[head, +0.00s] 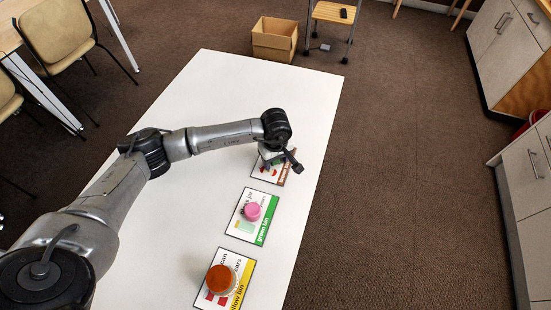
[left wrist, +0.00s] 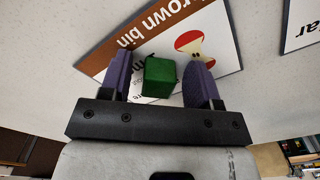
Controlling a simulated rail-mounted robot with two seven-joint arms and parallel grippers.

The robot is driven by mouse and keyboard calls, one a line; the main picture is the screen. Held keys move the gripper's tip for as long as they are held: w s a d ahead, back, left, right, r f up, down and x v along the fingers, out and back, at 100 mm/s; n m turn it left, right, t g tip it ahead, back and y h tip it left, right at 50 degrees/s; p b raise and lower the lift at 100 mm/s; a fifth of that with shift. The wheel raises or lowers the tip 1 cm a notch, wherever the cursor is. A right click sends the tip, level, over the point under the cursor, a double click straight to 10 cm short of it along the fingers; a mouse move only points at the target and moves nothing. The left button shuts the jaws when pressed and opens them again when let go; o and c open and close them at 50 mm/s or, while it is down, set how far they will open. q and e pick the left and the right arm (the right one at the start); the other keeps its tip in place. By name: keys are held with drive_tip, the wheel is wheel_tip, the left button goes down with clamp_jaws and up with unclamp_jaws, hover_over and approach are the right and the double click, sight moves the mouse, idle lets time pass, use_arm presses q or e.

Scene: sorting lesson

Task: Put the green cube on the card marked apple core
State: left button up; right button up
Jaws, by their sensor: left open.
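The green cube (left wrist: 159,77) sits between the two fingers of my left gripper (left wrist: 161,64) in the left wrist view. The fingers are open, with a gap on each side of the cube. Under the cube is the card with the apple core picture (left wrist: 222,58) and a brown "brown bin" band; the cube appears to rest on it. In the head view my left gripper (head: 283,162) is low over this card (head: 287,173) and hides much of it. I cannot make out the cube there. My right gripper is not in view.
On the white table (head: 200,110), a green-bin card (head: 263,228) holds a pink round piece (head: 252,211). Nearer, a yellow-bin card (head: 239,290) holds an orange-brown round piece (head: 220,279). The far table end is clear. A cardboard box (head: 274,40) stands beyond it.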

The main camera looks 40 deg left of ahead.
use_arm(q)
drive_tip(key=shift+r, duration=0.3)
wheel_tip(320, 180, up, 10)
drive_tip(key=p, duration=0.3)
drive_tip(key=shift+f, duration=0.15)
wheel_tip(320, 180, up, 2)
drive_tip(key=shift+d, duration=0.1)
